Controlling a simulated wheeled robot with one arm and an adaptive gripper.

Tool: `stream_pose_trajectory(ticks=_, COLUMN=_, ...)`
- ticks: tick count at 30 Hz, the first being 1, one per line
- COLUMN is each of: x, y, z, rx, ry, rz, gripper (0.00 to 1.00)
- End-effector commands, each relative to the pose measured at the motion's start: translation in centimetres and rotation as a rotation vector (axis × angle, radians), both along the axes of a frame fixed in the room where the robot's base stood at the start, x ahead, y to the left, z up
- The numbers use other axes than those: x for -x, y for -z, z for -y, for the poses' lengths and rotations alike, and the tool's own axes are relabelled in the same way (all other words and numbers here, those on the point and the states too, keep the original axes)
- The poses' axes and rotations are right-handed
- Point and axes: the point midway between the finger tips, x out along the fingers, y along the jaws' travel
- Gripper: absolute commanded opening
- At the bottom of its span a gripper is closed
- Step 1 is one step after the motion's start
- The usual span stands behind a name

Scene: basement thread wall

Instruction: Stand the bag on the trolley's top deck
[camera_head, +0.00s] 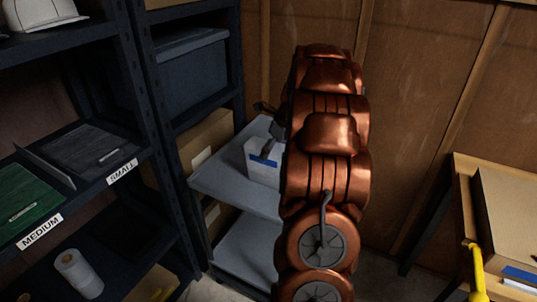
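A white bag with a blue band (262,168) is upright at the top deck of the grey trolley (225,181). My copper arm hides the bag's right side. My gripper (270,143) shows only as dark parts at the bag's top edge, left of the arm. Most of the gripper is behind the arm, so I cannot tell if its fingers are shut on the bag. I cannot tell whether the bag's base bears on the deck or hangs just over it.
A dark shelf rack with green (30,200) and dark trays stands at left, with labels and a white roll (78,274). A blue-grey bin (192,75) and cardboard boxes (205,140) are behind the trolley. A wooden table (462,185) with a carton (508,225) is at right.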

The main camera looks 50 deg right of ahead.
Motion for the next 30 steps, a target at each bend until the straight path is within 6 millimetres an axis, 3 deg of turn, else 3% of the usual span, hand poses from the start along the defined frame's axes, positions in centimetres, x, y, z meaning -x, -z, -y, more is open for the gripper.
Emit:
stream_pose_trajectory(ticks=12, x=2.7, y=-7.0, z=0.9, rx=-0.001, ry=0.002, rz=0.000, gripper=0.98)
stream_pose_trajectory(ticks=18, x=3.3, y=-8.4, z=1.0, rx=-0.001, ry=0.002, rz=0.000, gripper=0.98)
stream_pose_trajectory(ticks=24, x=3.4, y=-8.7, z=1.0, rx=-0.001, ry=-0.001, rz=-0.001, gripper=0.98)
stream_pose_trajectory(ticks=27, x=3.2, y=-8.7, z=-0.1, rx=0.007, ry=-0.043, rz=-0.005, gripper=0.98)
stream_pose_trajectory(ticks=30, x=2.9, y=-8.8, z=-3.2, rx=0.034, ry=-0.168, rz=-0.015, gripper=0.98)
